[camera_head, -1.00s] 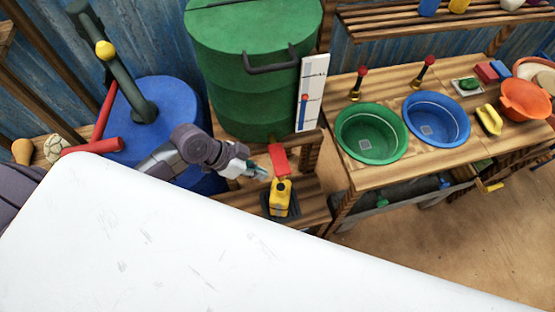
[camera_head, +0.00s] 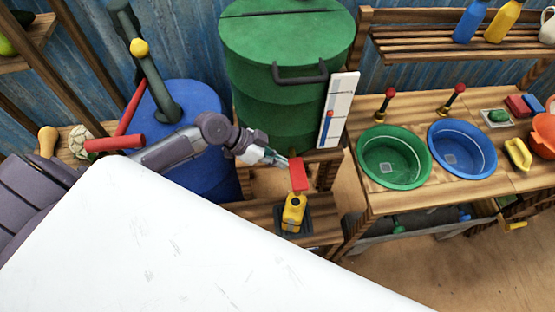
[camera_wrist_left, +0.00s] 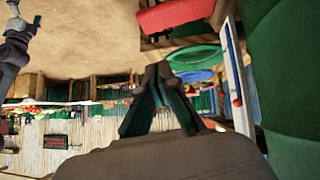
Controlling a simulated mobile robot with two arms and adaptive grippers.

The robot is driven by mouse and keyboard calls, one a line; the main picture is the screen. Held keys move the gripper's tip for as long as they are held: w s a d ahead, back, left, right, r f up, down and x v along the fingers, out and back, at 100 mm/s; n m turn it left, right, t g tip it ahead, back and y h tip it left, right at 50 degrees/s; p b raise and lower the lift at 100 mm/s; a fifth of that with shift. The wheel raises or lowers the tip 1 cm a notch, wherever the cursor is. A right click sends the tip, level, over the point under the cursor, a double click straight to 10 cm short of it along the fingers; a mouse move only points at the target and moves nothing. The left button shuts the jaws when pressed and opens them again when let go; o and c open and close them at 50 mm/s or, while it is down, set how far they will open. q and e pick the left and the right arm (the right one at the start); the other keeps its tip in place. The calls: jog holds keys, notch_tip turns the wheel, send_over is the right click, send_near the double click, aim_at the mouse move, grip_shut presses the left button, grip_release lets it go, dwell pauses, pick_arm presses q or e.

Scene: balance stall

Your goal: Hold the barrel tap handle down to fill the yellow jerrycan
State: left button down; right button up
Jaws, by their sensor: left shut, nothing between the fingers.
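The green barrel (camera_head: 270,105) stands at the back middle in the head view. Its red tap handle (camera_head: 298,174) sticks out at its front lower side. The yellow jerrycan (camera_head: 293,213) stands below the handle on a dark tray. My left gripper (camera_head: 284,162) is shut and empty, close beside the upper left end of the handle; whether it touches cannot be told. In the left wrist view its fingers (camera_wrist_left: 158,85) are together, and the red handle (camera_wrist_left: 175,14) shows at the top, apart from the fingers in the picture. My right gripper is not in view.
A white gauge board (camera_head: 339,110) with a red marker stands right of the barrel. A blue barrel (camera_head: 205,175) with a red-handled pump stands left, behind my left arm. A wooden counter with green (camera_head: 418,176) and blue basins (camera_head: 484,169) is at the right.

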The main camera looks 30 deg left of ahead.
aim_at(304, 183)
pick_arm(q)
jog(key=b+x, duration=0.2)
jog(key=x, duration=0.4)
jog(key=shift+f+b, duration=0.25)
jog(key=shift+b, duration=0.1)
jog(key=f+b, duration=0.2)
jog(key=f, duration=0.1)
jog(key=shift+d+f, duration=0.15)
jog(key=shift+d, duration=0.25)
jog(key=shift+s+f+b, duration=0.15)
jog(key=shift+f+b, duration=0.2)
